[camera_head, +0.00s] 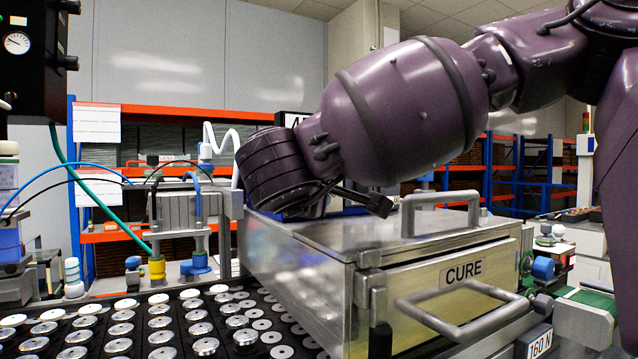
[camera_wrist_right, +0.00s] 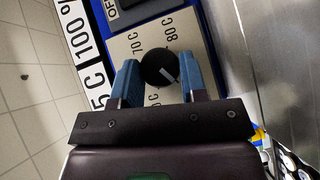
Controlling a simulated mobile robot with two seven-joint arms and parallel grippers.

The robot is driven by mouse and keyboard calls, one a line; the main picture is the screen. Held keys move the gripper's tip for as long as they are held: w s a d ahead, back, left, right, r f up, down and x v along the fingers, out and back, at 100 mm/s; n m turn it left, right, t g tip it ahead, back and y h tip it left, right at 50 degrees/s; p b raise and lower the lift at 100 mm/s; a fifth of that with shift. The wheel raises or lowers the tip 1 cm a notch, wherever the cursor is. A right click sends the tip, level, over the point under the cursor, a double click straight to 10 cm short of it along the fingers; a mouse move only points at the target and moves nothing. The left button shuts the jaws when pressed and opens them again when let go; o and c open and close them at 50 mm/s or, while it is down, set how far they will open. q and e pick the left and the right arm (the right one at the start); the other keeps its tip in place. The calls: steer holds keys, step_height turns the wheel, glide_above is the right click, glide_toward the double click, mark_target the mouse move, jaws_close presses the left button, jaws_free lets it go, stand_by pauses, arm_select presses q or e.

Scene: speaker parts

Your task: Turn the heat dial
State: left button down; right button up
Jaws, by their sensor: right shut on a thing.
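The heat dial (camera_wrist_right: 158,69) is a round black knob with a white pointer line, on a beige panel (camera_wrist_right: 124,44) in the right wrist view. The pointer slants toward the lower right of that picture. Marks reading 70 C and 80 C stand above the dial; another mark below is partly covered by the fingers. My right gripper (camera_wrist_right: 157,76) has its blue fingers on either side of the dial, shut on it. In the head view my right arm reaches over the CURE box (camera_head: 463,272), and its fingers and the dial are hidden. My left gripper is out of view.
The metal CURE box has a front drawer handle (camera_head: 455,312) and a top handle (camera_head: 440,200). A black tray (camera_head: 105,335) of several round metal parts lies at the left. Cables and a gauge (camera_head: 17,42) stand at the far left.

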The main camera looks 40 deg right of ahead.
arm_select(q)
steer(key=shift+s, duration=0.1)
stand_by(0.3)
arm_select(e)
steer(key=o, duration=0.9)
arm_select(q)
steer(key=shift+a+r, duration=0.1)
